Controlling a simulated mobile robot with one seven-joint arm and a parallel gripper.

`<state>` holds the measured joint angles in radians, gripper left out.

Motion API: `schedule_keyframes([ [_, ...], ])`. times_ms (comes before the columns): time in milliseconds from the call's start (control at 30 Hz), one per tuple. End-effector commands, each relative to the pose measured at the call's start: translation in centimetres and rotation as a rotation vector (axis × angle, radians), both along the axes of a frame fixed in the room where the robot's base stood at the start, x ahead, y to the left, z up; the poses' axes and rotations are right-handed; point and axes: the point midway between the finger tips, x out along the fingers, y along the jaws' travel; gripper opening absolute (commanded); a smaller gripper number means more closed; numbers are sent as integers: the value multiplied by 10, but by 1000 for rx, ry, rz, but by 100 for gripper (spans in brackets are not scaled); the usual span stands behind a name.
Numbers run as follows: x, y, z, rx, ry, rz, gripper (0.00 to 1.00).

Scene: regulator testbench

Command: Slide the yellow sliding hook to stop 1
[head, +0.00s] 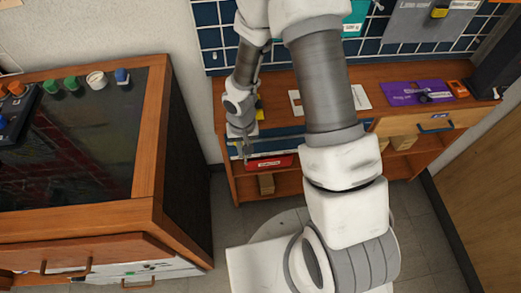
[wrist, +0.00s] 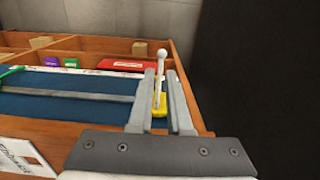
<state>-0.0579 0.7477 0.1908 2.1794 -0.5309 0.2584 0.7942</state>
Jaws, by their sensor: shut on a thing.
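The yellow sliding hook (wrist: 159,111) shows in the wrist view as a yellow block with an upright stem and a white ball on top. It sits at the right end of a grey rail (wrist: 75,98) over a dark blue panel (wrist: 60,107). My gripper (wrist: 161,74) is shut on the hook, a finger on each side of the stem. In the head view my gripper (head: 243,151) is at the left end of the wooden bench, and my arm hides much of this area. I cannot make out any label for stop 1.
Wooden compartments behind the panel hold a red box (wrist: 120,65), a purple block (wrist: 52,62) and a green block (wrist: 72,62). A dark upright surface (wrist: 240,80) stands right of the gripper. A wooden console (head: 155,150) stands at left in the head view.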

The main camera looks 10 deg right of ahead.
Motion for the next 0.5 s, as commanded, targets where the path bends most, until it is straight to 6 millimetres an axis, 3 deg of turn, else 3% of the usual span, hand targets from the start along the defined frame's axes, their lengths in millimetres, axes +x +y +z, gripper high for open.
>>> schedule_keyframes([
  [367, 1, 11, 1, 6, -3, 2, 0],
  [400, 1, 11, 1, 6, -4, 2, 18],
  [500, 1, 11, 1, 6, -3, 2, 36],
])
